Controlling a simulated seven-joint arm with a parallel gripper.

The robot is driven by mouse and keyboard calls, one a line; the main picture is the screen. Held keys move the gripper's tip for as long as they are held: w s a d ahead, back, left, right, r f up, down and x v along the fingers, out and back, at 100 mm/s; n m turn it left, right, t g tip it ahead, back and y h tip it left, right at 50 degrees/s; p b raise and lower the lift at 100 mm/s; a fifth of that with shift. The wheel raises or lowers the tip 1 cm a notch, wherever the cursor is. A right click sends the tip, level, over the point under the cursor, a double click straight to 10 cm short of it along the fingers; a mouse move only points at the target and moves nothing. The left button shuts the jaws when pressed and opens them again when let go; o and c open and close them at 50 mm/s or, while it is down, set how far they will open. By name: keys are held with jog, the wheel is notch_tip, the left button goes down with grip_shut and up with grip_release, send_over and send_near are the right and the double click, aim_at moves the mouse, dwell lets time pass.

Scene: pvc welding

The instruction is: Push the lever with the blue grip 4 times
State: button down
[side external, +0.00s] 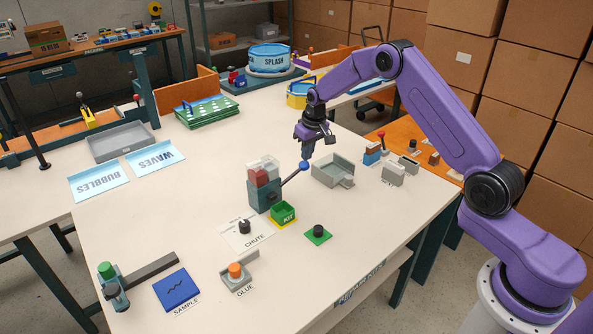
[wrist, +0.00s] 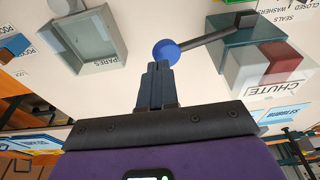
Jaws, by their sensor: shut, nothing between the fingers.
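The lever's blue grip (side external: 304,165) is a round ball at the end of a dark rod (side external: 291,176). The rod slants up and right from the chute dispenser (side external: 264,189), a dark teal base with red and clear parts on top. My gripper (side external: 307,155) is shut and empty, pointing down right above the blue grip. In the wrist view the shut fingertips (wrist: 157,66) overlap the lower edge of the blue grip (wrist: 166,51). I cannot tell whether they touch it. The rod and dispenser (wrist: 255,50) also show there.
A grey spares tray (side external: 333,171) lies right of the lever. A black knob (side external: 244,227) and a black button on a green plate (side external: 318,233) are nearer the front. The table's front middle is mostly clear.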

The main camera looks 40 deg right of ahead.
jog(key=shift+f, duration=3.25)
jog(key=shift+r, duration=4.15)
notch_tip(320, 180, up, 5)
send_over(307, 168)
jog(key=w+d, duration=0.1)
jog(key=shift+w+d+f, duration=0.1)
jog(key=shift+f, duration=1.45)
jog(key=shift+w+f, duration=0.1)
jog(key=shift+f, duration=1.4)
